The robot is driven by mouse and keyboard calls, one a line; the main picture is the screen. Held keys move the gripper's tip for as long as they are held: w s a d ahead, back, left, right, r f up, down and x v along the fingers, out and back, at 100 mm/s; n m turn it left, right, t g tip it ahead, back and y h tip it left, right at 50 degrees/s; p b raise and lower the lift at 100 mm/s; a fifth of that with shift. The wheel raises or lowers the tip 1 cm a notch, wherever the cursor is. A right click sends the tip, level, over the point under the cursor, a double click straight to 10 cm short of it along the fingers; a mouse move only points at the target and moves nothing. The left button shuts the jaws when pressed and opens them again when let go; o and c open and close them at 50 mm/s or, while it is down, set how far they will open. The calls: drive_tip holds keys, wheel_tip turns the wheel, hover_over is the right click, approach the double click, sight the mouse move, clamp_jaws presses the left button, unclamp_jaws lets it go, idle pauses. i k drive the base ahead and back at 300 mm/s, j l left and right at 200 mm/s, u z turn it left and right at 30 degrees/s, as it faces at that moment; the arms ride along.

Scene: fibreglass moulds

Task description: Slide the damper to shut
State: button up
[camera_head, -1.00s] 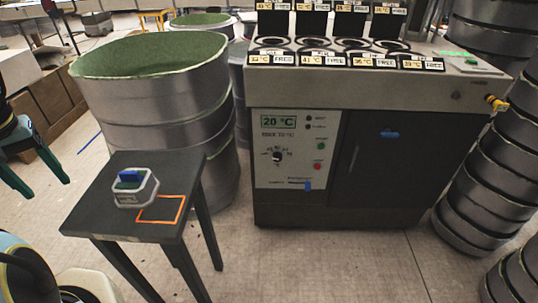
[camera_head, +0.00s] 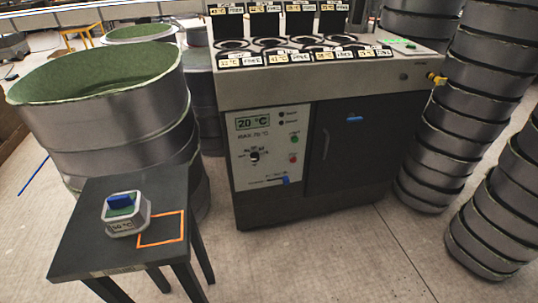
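The grey machine (camera_head: 222,98) stands in the middle of the head view. Its pale control panel (camera_head: 250,178) carries a blue slider tab (camera_head: 285,180) at the lower right end of a short horizontal slot. The lettering by the slot is too small to read, so I cannot confirm that it is the damper. A second blue piece (camera_head: 355,118) sits on the upper part of the dark door (camera_head: 345,155). My gripper is not in view.
A dark small table (camera_head: 80,235) stands at the front left, bearing a grey block with a blue top (camera_head: 124,214) and an orange outline (camera_head: 161,229). Large green-lined drums (camera_head: 100,135) stand behind it. Stacked grey rings (camera_head: 480,130) stand at right. The floor before the machine is clear.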

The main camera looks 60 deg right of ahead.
sight(286, 180)
drive_tip(key=k+l+u, duration=0.1)
drive_tip(key=k+l, duration=0.15)
drive_tip(key=l, duration=0.3)
drive_tip(key=k+l+u, duration=0.15)
drive_tip(key=k+l, duration=0.15)
drive_tip(key=l, duration=0.2)
drive_tip(key=k+l+u, duration=0.1)
drive_tip(key=k+l, duration=0.2)
drive_tip(key=l, duration=0.2)
drive_tip(key=k+l+u, duration=0.15)
drive_tip(key=k+l, duration=0.2)
drive_tip(key=l, duration=0.1)
